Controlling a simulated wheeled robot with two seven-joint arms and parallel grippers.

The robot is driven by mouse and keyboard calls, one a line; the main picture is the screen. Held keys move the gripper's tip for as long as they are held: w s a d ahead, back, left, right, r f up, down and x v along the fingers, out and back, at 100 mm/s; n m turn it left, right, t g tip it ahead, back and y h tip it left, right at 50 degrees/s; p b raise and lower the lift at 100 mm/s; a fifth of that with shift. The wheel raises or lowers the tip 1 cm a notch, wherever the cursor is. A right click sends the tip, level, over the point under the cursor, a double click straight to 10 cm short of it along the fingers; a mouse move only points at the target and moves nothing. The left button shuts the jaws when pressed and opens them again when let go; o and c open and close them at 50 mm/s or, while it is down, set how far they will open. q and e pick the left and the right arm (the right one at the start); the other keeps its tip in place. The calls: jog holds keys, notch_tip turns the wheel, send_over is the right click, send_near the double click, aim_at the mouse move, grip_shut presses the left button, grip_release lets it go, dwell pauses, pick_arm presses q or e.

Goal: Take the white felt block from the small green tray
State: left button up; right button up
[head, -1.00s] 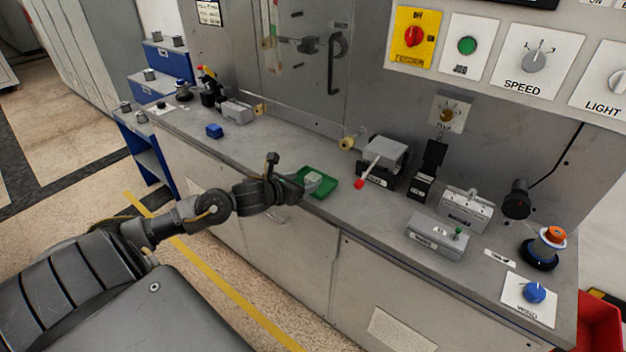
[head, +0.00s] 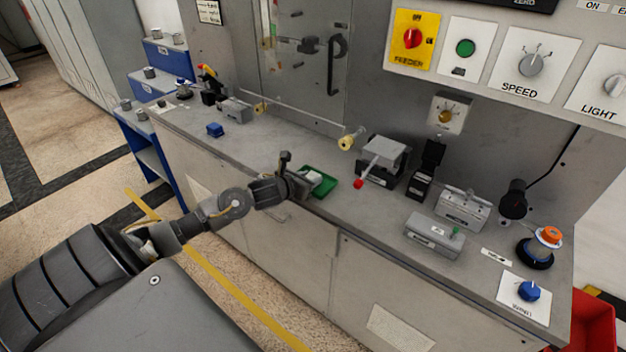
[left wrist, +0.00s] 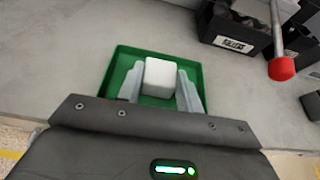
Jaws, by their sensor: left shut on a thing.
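The white felt block (left wrist: 160,76) sits within the small green tray (left wrist: 124,62) in the left wrist view, between the two fingers of my left gripper (left wrist: 163,88). The fingers are shut on its sides. In the head view the block (head: 314,177) shows as a small white shape in the tray (head: 328,184), near the counter's front edge. My left gripper (head: 306,182) reaches over the tray's near left side. Whether the block touches the tray floor is hidden. My right gripper is not in view.
A grey box with a red-knobbed lever (head: 383,160) stands right of the tray, beside a black labelled holder (head: 421,184). The counter between is clear.

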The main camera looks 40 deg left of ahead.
pick_arm(q)
jog(key=shift+r, duration=0.1)
jog(key=shift+c, duration=0.3)
jog(key=shift+r, duration=0.25)
notch_tip(320, 180, up, 3)
jog(key=shift+w+d+f+b, duration=0.1)
jog(key=shift+b, duration=0.55)
jog(key=w+d+r, duration=0.1)
jog(key=d+r, duration=0.8)
jog(key=d, duration=0.4)
jog(key=shift+d+r+p, duration=0.2)
jog(key=shift+d+p, duration=0.15)
jog(key=shift+p, duration=0.05)
